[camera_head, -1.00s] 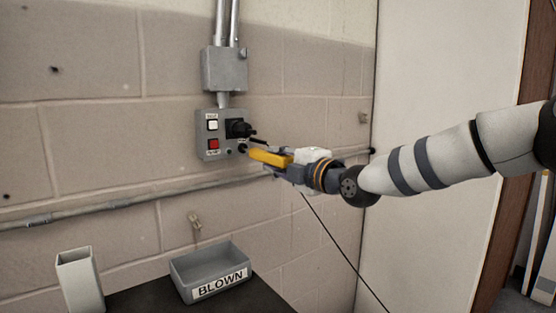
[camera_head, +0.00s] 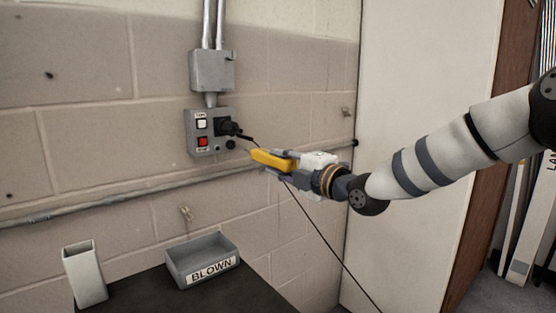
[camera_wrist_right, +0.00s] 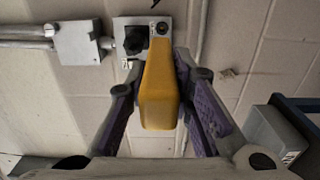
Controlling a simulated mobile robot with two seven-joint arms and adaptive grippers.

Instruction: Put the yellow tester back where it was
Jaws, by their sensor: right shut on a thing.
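The yellow tester (camera_head: 272,159) is held in my right gripper (camera_head: 284,164), out in front of the wall. In the right wrist view the yellow tester (camera_wrist_right: 159,92) sits between the two purple-padded fingers (camera_wrist_right: 160,105), its far end pointing toward the wall box. A thin black cable runs near the tester and down to the lower right in the head view. The grey control box (camera_head: 208,133) on the wall has a white button, a red button, a black knob and a round black socket. The tester is apart from the box. My left gripper is out of view.
A grey bin labelled BLOWN (camera_head: 202,262) and a tall light grey open holder (camera_head: 84,274) stand on a dark table top (camera_head: 150,291). A conduit (camera_head: 110,196) runs along the wall. A white panel (camera_head: 415,110) stands behind my right arm.

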